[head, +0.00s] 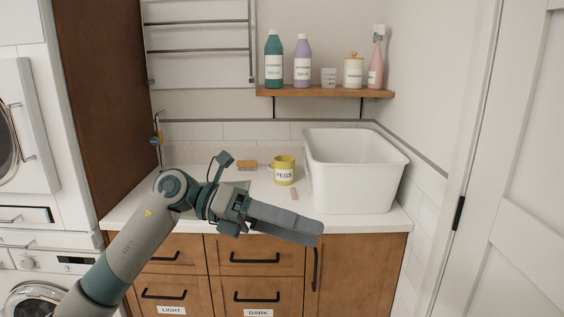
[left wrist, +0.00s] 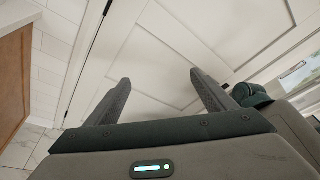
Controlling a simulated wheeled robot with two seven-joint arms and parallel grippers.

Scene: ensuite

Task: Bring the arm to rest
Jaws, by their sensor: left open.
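My left arm comes in from the lower left in the head view. My left gripper (head: 316,236) is in front of the counter's front edge, with its fingers pointing right. In the left wrist view its two fingers (left wrist: 160,88) are spread apart with nothing between them, and the white door lies beyond. My right gripper is not in either view.
A white counter (head: 368,222) stands on wooden cabinets. On it are a white basin (head: 355,185), a yellow pegs cup (head: 284,170), a small pink item (head: 294,194) and a brush (head: 247,166). A shelf (head: 325,92) holds bottles. A white door (head: 520,190) stands right; washing machines stand left.

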